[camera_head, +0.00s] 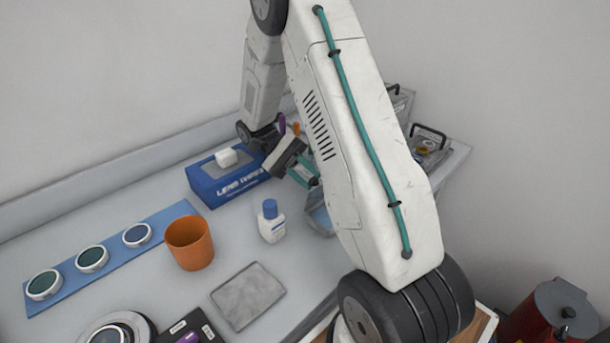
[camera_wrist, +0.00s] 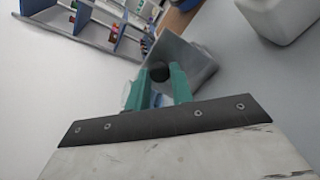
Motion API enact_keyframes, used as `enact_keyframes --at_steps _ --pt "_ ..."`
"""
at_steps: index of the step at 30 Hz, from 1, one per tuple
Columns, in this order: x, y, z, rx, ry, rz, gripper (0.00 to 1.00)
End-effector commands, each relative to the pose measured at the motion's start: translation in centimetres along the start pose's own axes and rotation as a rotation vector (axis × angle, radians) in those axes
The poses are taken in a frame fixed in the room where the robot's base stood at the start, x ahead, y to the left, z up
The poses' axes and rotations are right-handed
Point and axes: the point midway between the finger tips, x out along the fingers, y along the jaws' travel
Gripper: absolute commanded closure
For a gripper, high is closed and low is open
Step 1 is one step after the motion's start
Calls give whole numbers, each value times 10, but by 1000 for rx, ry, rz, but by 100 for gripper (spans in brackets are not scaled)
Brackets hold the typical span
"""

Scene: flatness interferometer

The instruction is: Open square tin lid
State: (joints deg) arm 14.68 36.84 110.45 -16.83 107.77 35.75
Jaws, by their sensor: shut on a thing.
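My gripper (camera_head: 305,172) has teal fingers and hangs above the table, beside the blue wipes box. In the wrist view my gripper (camera_wrist: 166,80) is shut on a round black knob (camera_wrist: 159,71), which I take for the knob of the square tin lid. Grey metal surfaces (camera_wrist: 190,62) show just beyond the knob; I cannot tell lid from tin there. In the head view a grey tin with pale blue inside (camera_head: 320,217) stands below my gripper, largely hidden by my arm. The lid itself cannot be made out in the head view.
A white bottle with a blue cap (camera_head: 271,222), an orange cup (camera_head: 189,243) and a blue wipes box (camera_head: 228,178) stand nearby. A grey square plate (camera_head: 248,295) lies in front. A blue strip (camera_head: 115,252) carries round optics. A red can (camera_head: 560,312) stands right.

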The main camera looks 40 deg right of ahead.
Motion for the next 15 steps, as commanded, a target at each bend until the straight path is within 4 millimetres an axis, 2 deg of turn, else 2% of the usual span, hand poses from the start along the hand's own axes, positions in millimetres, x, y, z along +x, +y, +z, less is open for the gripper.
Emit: enact_keyframes --at_steps 2,3,5,6,15 --pt "2 -1 1 -3 -7 0 100" --pt "2 -1 1 -3 -7 0 74" --pt "2 -1 0 -3 -7 0 58" --pt "2 -1 0 -2 -6 0 55" --pt "0 1 1 -1 -2 0 55"
